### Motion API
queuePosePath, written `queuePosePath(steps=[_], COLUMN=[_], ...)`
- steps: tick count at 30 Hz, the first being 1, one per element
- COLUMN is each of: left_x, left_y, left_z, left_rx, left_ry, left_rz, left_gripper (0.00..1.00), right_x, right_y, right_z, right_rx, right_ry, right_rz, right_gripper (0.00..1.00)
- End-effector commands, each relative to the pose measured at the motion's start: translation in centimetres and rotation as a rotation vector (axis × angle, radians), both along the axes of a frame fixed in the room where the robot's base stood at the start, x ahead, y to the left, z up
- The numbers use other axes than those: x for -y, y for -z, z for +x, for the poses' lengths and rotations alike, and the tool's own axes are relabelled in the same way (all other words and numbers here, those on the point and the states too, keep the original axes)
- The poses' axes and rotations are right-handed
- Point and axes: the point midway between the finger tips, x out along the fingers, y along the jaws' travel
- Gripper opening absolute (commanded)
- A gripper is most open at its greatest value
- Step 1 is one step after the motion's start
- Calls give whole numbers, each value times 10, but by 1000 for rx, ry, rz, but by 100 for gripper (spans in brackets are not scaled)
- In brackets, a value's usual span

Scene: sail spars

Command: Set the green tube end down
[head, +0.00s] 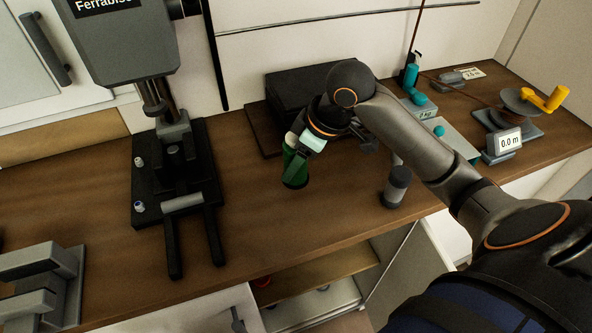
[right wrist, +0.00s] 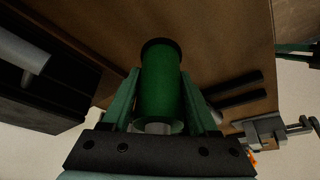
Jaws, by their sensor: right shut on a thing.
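The green tube end (head: 295,168) is a short green cylinder with a dark rim at its lower end in the head view. My right gripper (head: 300,150) is shut on it and holds it over the wooden bench (head: 250,195). In the right wrist view the tube end (right wrist: 161,82) sits between the two green fingers of the gripper (right wrist: 160,95), its dark-rimmed end pointing away toward the bench. I cannot tell whether that end touches the wood. My left gripper is not in view.
A black press stand (head: 148,190) with two forward prongs is left of the tube. A dark block (head: 300,90) lies behind. A grey-black cylinder (head: 396,187) stands to the right. A grey vise-like fixture (head: 50,285) is at lower left. Bare wood lies around the tube.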

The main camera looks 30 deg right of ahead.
Motion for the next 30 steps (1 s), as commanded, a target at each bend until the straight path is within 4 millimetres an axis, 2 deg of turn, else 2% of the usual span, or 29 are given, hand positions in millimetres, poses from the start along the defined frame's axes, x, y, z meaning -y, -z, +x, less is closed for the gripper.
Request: queuePosePath(steps=[4,9,23,24,30], left_x=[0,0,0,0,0], left_y=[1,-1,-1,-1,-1], left_z=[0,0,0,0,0], left_rx=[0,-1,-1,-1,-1], left_ry=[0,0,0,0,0], left_rz=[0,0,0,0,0], left_gripper=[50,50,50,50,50], right_x=[5,4,4,4,4], right_y=[15,38,45,45,45], right_z=[9,7,8,8,8], right_rx=[-4,-4,-2,-2,-1], right_ry=[2,1,1,1,1], right_rz=[0,1,1,1,0], right_gripper=[0,0,0,64,87])
